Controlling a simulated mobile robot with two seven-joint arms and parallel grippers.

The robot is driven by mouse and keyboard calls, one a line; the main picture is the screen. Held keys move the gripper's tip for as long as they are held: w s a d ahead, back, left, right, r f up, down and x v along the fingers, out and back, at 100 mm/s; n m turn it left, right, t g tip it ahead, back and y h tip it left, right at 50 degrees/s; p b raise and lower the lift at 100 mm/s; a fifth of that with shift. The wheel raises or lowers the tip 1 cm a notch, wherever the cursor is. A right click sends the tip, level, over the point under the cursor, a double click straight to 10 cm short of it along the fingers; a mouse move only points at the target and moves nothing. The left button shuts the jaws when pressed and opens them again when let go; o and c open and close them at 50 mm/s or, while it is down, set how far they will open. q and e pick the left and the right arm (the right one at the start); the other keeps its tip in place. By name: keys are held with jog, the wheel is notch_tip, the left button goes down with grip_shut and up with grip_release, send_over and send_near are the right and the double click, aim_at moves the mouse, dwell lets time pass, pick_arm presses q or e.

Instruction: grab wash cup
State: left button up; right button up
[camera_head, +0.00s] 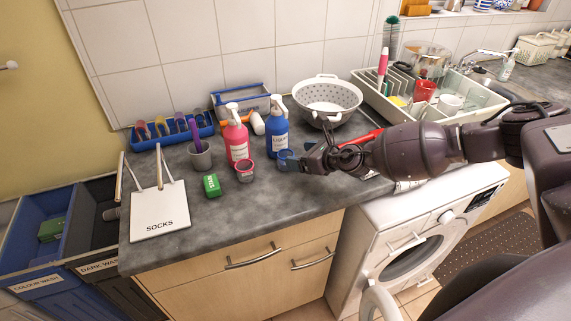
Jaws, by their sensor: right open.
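Two small measuring cups stand on the grey worktop. The pink-red cup (244,172) stands in front of the pink pump bottle (237,140). I cannot tell whether the fingers touch or surround the cup. My left gripper is not in view.
A green box (211,185), a grey pot (200,157) with a purple-handled tool and a white socks bag (159,212) are to the left. A white colander (328,96) and a dish rack (470,113) are behind. The front worktop is clear.

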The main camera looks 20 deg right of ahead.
aim_at(279, 154)
jog(key=shift+f+b+x, duration=0.1)
jog(key=shift+b+x, duration=0.05)
jog(key=shift+x, duration=1.35)
jog(key=shift+f+b+x, duration=0.15)
jog(key=shift+x, duration=1.35)
jog(key=shift+s, duration=0.15)
jog(key=c, duration=1)
